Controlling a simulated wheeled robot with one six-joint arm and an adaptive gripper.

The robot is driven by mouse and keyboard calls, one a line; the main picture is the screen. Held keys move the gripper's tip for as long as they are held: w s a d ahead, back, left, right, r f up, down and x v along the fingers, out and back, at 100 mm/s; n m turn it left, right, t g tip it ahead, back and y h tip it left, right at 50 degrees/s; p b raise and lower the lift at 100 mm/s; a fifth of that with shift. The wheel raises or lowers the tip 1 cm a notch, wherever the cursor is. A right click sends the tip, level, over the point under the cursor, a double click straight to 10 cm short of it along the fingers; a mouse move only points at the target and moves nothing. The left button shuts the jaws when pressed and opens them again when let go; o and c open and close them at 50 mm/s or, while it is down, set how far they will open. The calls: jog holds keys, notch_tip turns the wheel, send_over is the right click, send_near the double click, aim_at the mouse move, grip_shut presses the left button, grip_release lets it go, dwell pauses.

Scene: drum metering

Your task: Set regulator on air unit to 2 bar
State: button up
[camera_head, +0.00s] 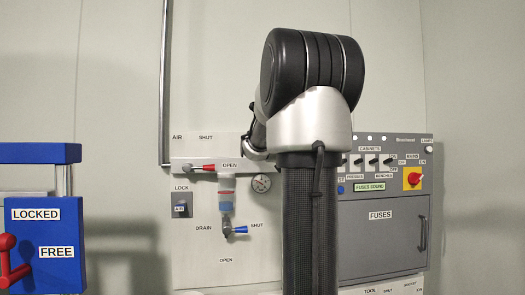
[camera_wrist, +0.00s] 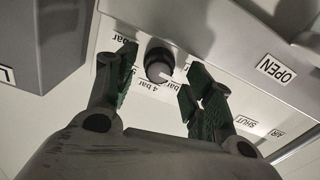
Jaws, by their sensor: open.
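The regulator knob (camera_wrist: 157,62) is dark with a paler round end, in the upper middle of the wrist view. A white mark shows at the knob's lower right edge; I cannot tell which value it marks. Bar labels (camera_wrist: 146,83) surround the knob; "4 bar" is readable, others are partly covered. My gripper (camera_wrist: 160,74) is open, with one green-padded finger on each side of the knob; I cannot tell whether either touches it. In the head view the air unit's panel (camera_head: 200,262) is visible, but my arm hides the gripper, and I cannot make out the knob.
The air panel carries a red-handled valve (camera_head: 203,168), a round gauge (camera_head: 261,183), a clear bowl (camera_head: 226,201) and a blue drain handle (camera_head: 239,230). A fuse cabinet (camera_head: 382,240) stands right. A blue frame (camera_head: 40,154) with a red handle (camera_head: 8,262) stands left.

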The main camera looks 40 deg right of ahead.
jog(key=v, duration=0.9)
